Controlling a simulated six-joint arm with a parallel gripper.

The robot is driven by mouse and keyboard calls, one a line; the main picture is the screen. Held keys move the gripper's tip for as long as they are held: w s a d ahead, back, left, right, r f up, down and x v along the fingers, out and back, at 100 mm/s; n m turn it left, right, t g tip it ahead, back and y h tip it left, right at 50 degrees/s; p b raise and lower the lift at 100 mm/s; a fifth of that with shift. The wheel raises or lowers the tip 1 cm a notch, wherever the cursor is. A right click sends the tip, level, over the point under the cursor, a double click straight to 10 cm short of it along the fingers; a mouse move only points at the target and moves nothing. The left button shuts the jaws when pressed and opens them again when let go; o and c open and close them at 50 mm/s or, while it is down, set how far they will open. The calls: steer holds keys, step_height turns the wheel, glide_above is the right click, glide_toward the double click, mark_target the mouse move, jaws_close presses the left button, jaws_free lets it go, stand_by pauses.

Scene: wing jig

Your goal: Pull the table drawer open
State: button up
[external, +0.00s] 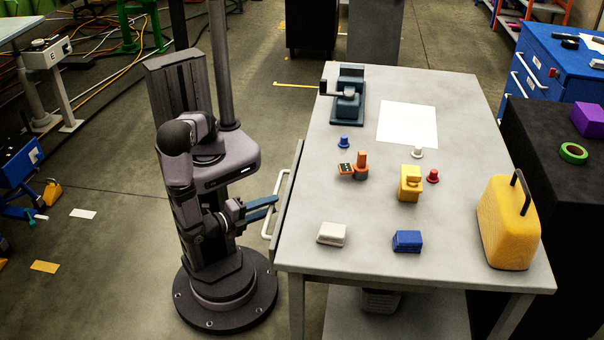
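The grey work table (375,240) stands to the right of my arm. Its drawer front (291,200) is a thin dark panel along the table's left side, close to the table edge. A pale bar handle (269,222) stands out from the panel toward my arm. My gripper (274,203) has blue fingers pointing right, and their tips are at the handle. The fingers overlap the handle in this view. I cannot tell whether they are closed around it or only beside it. The inside of the drawer is not visible.
On the tabletop are a dark clamp-like device (348,98), a white sheet (408,124), a yellow case (508,222), a white block (332,234), a blue block (407,241) and several small coloured parts. Open floor lies left of the table, around my base.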

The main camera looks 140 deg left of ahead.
steer(key=d, duration=0.5)
steer(key=shift+d+r, duration=0.1)
steer(key=shift+r, duration=0.3)
